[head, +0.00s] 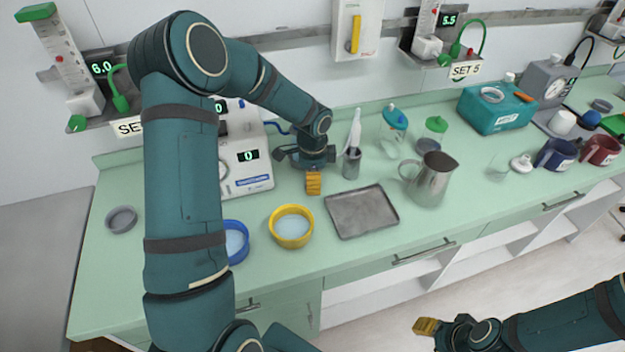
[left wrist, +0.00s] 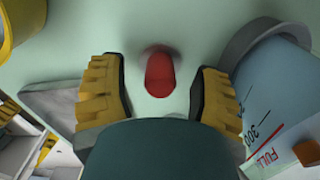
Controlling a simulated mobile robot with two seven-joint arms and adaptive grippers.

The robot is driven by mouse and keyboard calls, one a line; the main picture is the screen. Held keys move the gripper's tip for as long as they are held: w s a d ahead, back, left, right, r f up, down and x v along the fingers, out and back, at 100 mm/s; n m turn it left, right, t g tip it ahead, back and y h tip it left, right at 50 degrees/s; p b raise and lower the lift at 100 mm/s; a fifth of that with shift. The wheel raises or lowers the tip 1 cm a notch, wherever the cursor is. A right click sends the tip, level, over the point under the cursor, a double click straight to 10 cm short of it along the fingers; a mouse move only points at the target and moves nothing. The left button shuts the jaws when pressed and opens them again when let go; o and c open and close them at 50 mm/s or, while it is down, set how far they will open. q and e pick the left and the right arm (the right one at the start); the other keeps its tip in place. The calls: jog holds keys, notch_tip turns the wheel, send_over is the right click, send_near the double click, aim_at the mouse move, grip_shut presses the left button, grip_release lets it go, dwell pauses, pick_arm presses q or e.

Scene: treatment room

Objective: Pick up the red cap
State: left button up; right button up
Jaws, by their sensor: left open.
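The red cap (left wrist: 159,75) shows in the left wrist view, upright-looking on the pale green counter, framed between my two yellow fingers with clear space on both sides. My left gripper (left wrist: 163,66) is open and neither finger touches the cap; I cannot tell how far the tips are above the counter. In the head view my left gripper (head: 313,183) points down over the counter, left of the grey holder, and the cap is hidden behind it. My right gripper (head: 427,326) is at the lower right, away from the counter; its opening is unclear.
Close by are a grey cup-shaped holder (head: 351,163), a metal tray (head: 375,213), a yellow bowl (head: 290,240) and a white device (head: 249,180). A metal jug (head: 432,180) stands further right. In the left wrist view a marked container (left wrist: 280,100) is close to the right finger.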

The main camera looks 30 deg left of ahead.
pick_arm(q)
jog(key=shift+f, duration=0.4)
grip_shut()
jog(key=shift+r, duration=0.1)
